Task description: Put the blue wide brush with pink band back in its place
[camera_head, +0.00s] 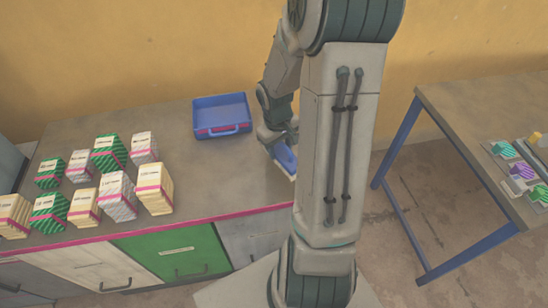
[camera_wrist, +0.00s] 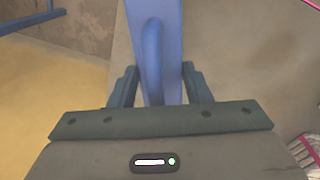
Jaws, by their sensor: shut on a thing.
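My gripper (camera_head: 278,138) is at the right end of the long counter, partly behind my own arm in the head view. In the wrist view my gripper (camera_wrist: 160,88) is shut on a blue thing, with one finger on each side. This is the blue brush (camera_head: 286,158), which shows a pale lower edge in the head view. In the wrist view the blue brush (camera_wrist: 153,45) shows a flat blue face with a rounded raised ridge. I cannot make out its pink band. I cannot tell whether the brush touches the counter.
A blue tray (camera_head: 221,132) with pinkish latches sits at the back of the counter (camera_head: 225,180). Several striped boxes (camera_head: 108,155) stand at the left. A separate table (camera_head: 452,100) at the right holds several small coloured items (camera_head: 521,170). Floor lies between the two.

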